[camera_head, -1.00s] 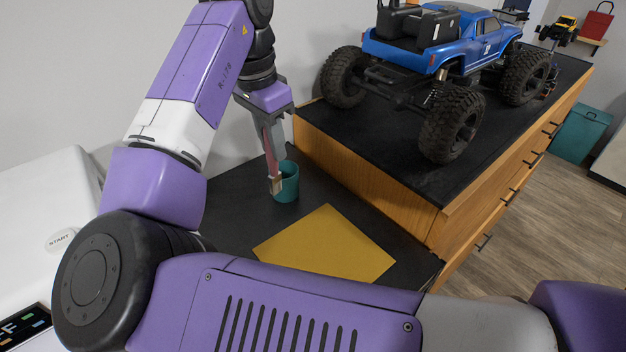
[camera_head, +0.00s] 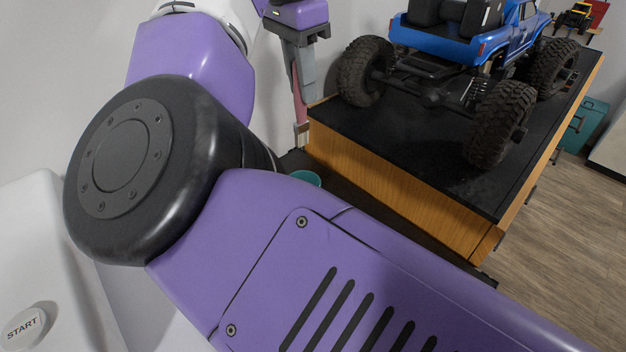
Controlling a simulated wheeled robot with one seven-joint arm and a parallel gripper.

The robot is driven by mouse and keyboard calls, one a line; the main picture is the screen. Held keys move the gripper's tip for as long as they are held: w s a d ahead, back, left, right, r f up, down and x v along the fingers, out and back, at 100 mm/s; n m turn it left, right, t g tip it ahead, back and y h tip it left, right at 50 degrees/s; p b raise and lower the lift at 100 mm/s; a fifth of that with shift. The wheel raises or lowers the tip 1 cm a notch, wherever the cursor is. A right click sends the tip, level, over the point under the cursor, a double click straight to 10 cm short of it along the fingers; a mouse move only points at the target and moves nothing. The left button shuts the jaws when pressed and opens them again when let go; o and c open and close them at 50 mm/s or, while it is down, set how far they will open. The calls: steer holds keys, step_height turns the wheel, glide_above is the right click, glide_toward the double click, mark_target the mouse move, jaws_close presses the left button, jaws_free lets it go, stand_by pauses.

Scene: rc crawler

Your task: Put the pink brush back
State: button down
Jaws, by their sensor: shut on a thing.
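My gripper (camera_head: 301,127) points down near the left end of the raised black worktop, shut on the pink brush. A slim pink strip of the brush (camera_head: 298,98) shows along the fingers; the rest is hidden by them. The teal cup (camera_head: 307,178) stands on the lower dark surface, with only its rim showing above my arm. In the picture the fingertips are above the cup's rim and apart from it. I cannot tell how they line up in depth.
A blue crawler truck (camera_head: 465,45) with big black tyres stands on the black top of the wooden cabinet (camera_head: 400,190), right of my gripper. A white machine with a START button (camera_head: 25,328) is at lower left. My arm hides most of the lower surface.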

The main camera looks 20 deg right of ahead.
mark_target(297, 124)
step_height(297, 124, down, 17)
steer(key=p, duration=0.1)
steer(key=shift+f, duration=0.3)
steer(key=c, duration=1.3)
jaws_free()
steer(key=r, duration=0.4)
steer(key=a+r+b, duration=0.1)
steer(key=r, duration=0.7)
steer(key=shift+s+a+r, duration=0.1)
steer(key=shift+s+a, duration=0.05)
steer(key=shift+a, duration=0.15)
